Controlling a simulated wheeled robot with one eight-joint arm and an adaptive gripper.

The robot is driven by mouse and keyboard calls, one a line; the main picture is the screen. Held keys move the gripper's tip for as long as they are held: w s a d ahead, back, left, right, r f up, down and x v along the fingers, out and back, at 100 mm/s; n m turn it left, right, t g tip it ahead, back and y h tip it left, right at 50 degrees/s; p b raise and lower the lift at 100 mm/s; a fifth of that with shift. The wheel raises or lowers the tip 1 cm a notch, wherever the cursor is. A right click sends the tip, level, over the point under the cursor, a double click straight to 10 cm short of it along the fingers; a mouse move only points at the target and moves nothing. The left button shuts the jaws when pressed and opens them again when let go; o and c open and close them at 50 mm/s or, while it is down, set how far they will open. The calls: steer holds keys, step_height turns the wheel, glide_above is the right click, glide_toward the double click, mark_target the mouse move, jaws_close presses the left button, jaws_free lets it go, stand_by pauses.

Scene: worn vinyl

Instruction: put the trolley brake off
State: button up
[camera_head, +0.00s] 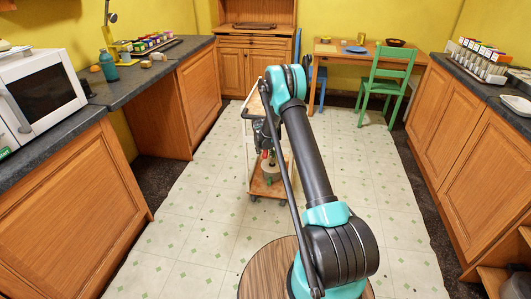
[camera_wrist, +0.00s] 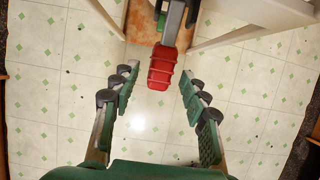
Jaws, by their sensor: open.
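The trolley (camera_head: 262,189) stands on the floor behind my arm, with white posts and wooden shelves. In the wrist view its white frame (camera_wrist: 265,12) is at the top right and its wooden shelf (camera_wrist: 139,22) at the top. The brake lever is a grey bar with a ribbed red end (camera_wrist: 162,68), sticking out from the trolley. My gripper (camera_wrist: 158,80) is open, with a finger on each side of the red end and gaps on both sides. Nothing is held. In the head view my arm partly hides the trolley, and the lever is hard to make out.
Counters line both sides, with a microwave (camera_head: 38,92) at the left and a jar rack (camera_head: 478,61) at the right. A green chair (camera_head: 388,82) and table (camera_head: 333,48) stand at the back. A round wooden top (camera_head: 262,272) is near the front. The tiled floor around the trolley is clear.

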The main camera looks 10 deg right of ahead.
mark_target(266, 150)
steer(key=shift+w+d, duration=0.2)
steer(key=shift+w, duration=0.4)
steer(key=shift+w+d, duration=0.2)
steer(key=shift+w, duration=0.35)
steer(key=shift+w+f, duration=0.1)
steer(key=shift+f, duration=0.45)
steer(key=shift+c, duration=0.6)
jaws_close()
